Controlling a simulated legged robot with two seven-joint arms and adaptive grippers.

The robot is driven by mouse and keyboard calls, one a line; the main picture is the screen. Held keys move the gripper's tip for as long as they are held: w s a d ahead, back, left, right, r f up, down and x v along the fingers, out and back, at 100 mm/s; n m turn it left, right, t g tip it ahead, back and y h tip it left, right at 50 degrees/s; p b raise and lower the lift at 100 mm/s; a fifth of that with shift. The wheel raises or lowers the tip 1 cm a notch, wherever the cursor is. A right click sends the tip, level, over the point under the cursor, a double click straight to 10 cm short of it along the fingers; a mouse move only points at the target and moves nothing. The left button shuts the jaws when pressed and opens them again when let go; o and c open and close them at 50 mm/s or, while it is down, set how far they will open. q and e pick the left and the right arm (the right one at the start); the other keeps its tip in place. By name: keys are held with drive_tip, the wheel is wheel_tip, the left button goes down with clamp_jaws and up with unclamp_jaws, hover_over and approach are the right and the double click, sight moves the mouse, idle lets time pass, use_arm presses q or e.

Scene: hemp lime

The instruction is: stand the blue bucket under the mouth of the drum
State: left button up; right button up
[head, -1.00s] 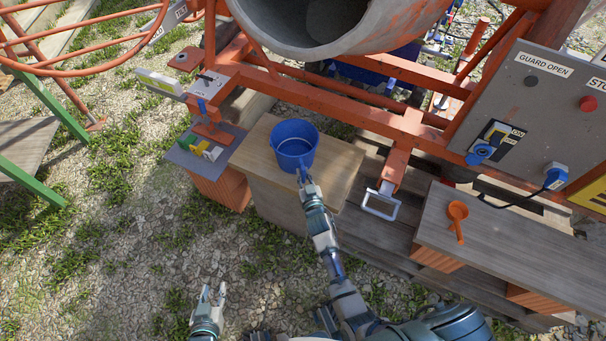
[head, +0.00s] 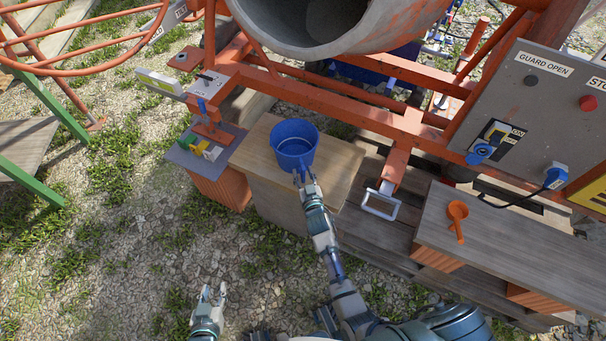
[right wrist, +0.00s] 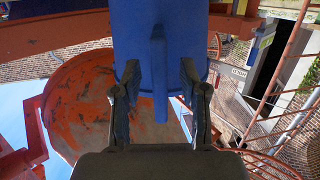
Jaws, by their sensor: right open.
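The blue bucket (head: 295,150) stands upright on a wooden-topped stand (head: 258,163), below and in front of the grey drum mouth (head: 300,28) in the head view. My right gripper (head: 306,177) is at the bucket's near side, with its fingers apart. In the right wrist view the open fingers (right wrist: 161,95) lie on either side of a vertical blue grip on the bucket (right wrist: 158,75), with gaps showing beside it. My left gripper (head: 213,293) is open and empty over the gravel, low in the picture.
An orange frame bar (head: 340,98) runs behind the stand. A metal loop handle (head: 381,204) is right of it. An orange scoop (head: 457,217) lies on the right-hand board (head: 510,250). A control panel (head: 540,105) stands at right. Small coloured blocks (head: 200,148) sit at left.

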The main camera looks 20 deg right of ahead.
drive_tip(key=o, duration=0.4)
drive_tip(key=shift+s+a+r+p, duration=0.15)
drive_tip(key=shift+s+p, duration=0.2)
drive_tip(key=shift+s, duration=0.2)
drive_tip(key=shift+s+d+r+p, duration=0.1)
drive_tip(key=shift+s+r+p, duration=0.05)
drive_tip(key=shift+s+p, duration=0.3)
drive_tip(key=shift+s+a+r+p, duration=0.15)
drive_tip(key=shift+s+p, duration=0.45)
drive_tip(key=shift+s, duration=0.65)
drive_tip(key=shift+s+a+r+p, duration=0.15)
drive_tip(key=shift+s+p, duration=0.45)
drive_tip(key=shift+s, duration=0.6)
use_arm(q)
drive_tip(key=shift+t, duration=0.3)
drive_tip(key=r, duration=0.5)
drive_tip(key=shift+w+r, duration=0.2)
drive_tip(key=shift+w, duration=0.15)
use_arm(e)
drive_tip(key=shift+f, duration=0.1)
